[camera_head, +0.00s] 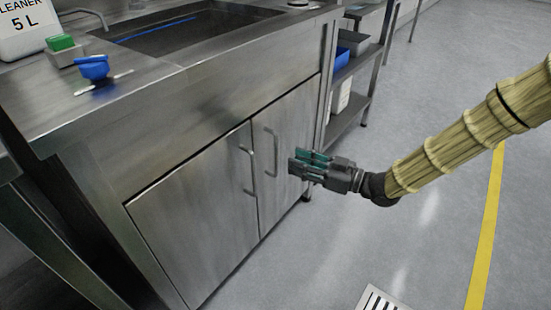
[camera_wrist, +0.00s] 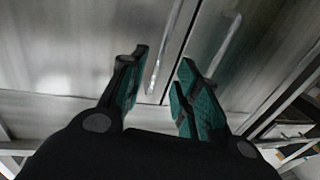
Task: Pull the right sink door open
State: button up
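The right sink door (camera_head: 293,125) is a flat steel panel and looks closed, flush with the left door (camera_head: 195,215). Its vertical bar handle (camera_head: 272,152) is near the seam, opposite the left door's handle (camera_head: 249,172). My gripper (camera_head: 301,162) is in front of the right door, just right of its handle in the head view. Its green-padded fingers are spread, with nothing held. In the wrist view my open gripper (camera_wrist: 160,72) faces the doors. The right handle (camera_wrist: 224,45) shows beyond the right finger, and the left handle (camera_wrist: 163,55) appears between the fingers.
The steel counter (camera_head: 130,105) carries a cleaner jug (camera_head: 25,30), a green-topped block (camera_head: 62,48) and a blue-handled item (camera_head: 94,68). A shelf rack with a blue bin (camera_head: 341,57) stands right of the sink. The floor (camera_head: 430,150) before the doors is clear.

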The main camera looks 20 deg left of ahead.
jog(key=b, duration=0.3)
send_over(276, 173)
jog(key=shift+w+a, duration=0.1)
jog(key=shift+w, duration=0.25)
grip_shut()
